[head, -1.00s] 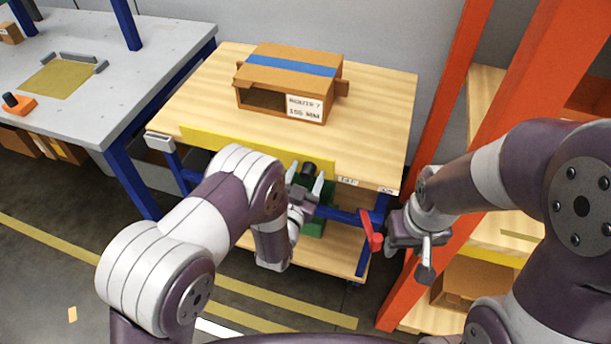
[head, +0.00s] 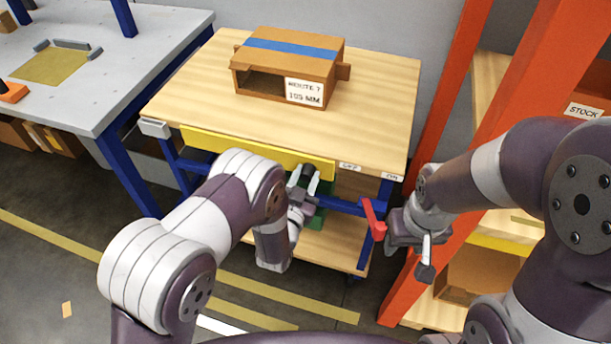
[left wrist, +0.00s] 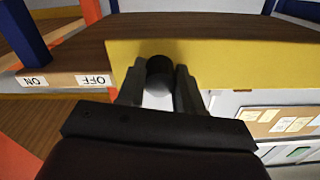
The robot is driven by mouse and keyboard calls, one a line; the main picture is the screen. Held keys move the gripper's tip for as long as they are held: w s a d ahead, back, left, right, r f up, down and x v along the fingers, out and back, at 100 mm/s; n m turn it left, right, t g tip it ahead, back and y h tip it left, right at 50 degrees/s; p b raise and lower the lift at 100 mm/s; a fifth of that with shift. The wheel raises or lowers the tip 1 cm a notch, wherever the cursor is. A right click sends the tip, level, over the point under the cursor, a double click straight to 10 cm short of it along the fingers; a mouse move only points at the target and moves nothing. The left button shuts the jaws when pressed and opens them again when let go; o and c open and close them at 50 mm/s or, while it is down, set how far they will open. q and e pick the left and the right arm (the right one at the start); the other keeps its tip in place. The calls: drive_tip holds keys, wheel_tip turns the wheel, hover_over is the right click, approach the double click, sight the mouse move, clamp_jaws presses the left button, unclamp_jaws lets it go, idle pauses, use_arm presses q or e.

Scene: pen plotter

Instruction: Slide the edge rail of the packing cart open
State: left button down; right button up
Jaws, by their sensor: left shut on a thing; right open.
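The packing cart (head: 385,120) has a light wooden top. Its yellow edge rail (head: 235,145) lies along the front edge, its upper edge about level with the top; the rail also fills the middle of the left wrist view (left wrist: 240,65). A dark knob (left wrist: 159,67) stands out from the rail. My left gripper (head: 304,182) is shut on this knob, with one finger on each side in the left wrist view. My right gripper (head: 408,258) is open and empty, at the cart's right front corner, near a red lever (head: 372,220).
A cardboard box (head: 285,65) with blue tape and a label stands on the cart top. OFF (head: 350,167) and ON labels mark the front edge at right. A grey bench (head: 130,50) stands left, an orange rack (head: 450,110) right.

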use_arm(q)
drive_tip(key=c, duration=0.7)
unclamp_jaws()
drive_tip(key=shift+c, duration=0.2)
drive_tip(key=v, duration=1.2)
drive_tip(key=shift+s+p, duration=0.35)
drive_tip(key=shift+p, duration=0.05)
drive_tip(key=shift+w+a+r, duration=0.1)
drive_tip(key=shift+a, duration=0.05)
